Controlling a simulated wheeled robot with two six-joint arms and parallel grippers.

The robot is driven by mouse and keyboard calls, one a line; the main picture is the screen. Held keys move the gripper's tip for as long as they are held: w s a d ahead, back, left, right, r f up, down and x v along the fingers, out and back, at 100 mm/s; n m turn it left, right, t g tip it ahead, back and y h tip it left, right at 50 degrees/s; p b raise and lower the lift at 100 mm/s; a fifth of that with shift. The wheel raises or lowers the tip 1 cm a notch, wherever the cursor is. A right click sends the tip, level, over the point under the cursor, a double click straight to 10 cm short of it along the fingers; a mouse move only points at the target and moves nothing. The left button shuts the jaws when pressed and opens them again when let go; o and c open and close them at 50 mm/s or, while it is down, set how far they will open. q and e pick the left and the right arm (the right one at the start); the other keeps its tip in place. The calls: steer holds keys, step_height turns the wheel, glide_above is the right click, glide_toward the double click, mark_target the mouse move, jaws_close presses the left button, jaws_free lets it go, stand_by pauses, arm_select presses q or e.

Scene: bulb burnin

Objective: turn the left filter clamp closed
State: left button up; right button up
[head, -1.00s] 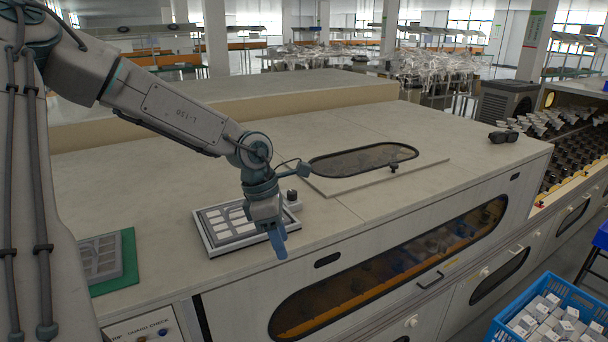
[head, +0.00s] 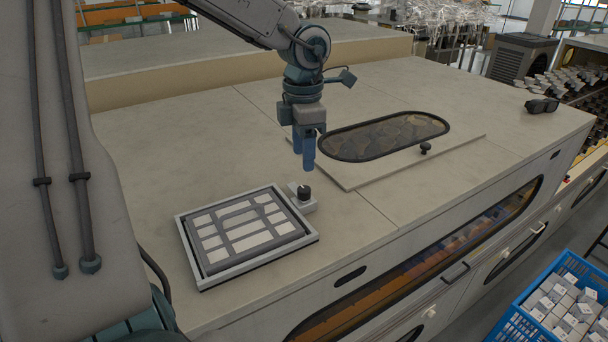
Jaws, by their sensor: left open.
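The filter clamp is a small black knob (head: 304,192) on a pale block (head: 303,205) beside the right corner of a grey framed filter (head: 195,262) with white panels. The filter lies on the beige machine top. My left gripper (head: 303,160) points down with its blue fingers just above and slightly behind the knob, apart from it in the picture. Its fingers are slightly parted with nothing between them. The knob's finer turn position is too small to read. My right gripper does not show.
A dark-rimmed oval window (head: 360,157) sits in a raised plate to the right, with a small black knob (head: 425,148) near its edge. A dark object (head: 541,105) lies at the far right. A blue crate (head: 520,322) of white boxes stands below. The top around the filter is clear.

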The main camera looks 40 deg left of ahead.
mark_target(304, 188)
arm_select(q)
steer(key=f, duration=0.2)
steer(key=f+p, duration=0.1)
steer(key=shift+s+d, duration=0.3)
steer(key=shift+s, duration=0.05)
steer(key=f, duration=0.1)
steer(key=w+f+p, duration=0.1)
steer(key=f, duration=0.1)
steer(key=a+f, duration=0.1)
steer(key=shift+w+a+f, duration=0.1)
steer(key=shift+w+f, duration=0.2)
steer(key=shift+w, duration=0.1)
steer(key=shift+f, duration=0.35)
steer(key=shift+s+d+p, duration=0.3)
steer(key=shift+s+d, duration=0.05)
steer(key=shift+s, duration=0.2)
steer(key=shift+w+f, duration=0.1)
steer(key=shift+w, duration=0.05)
steer(key=shift+w+a+f, duration=0.1)
steer(key=shift+a, duration=0.05)
steer(key=c, duration=1)
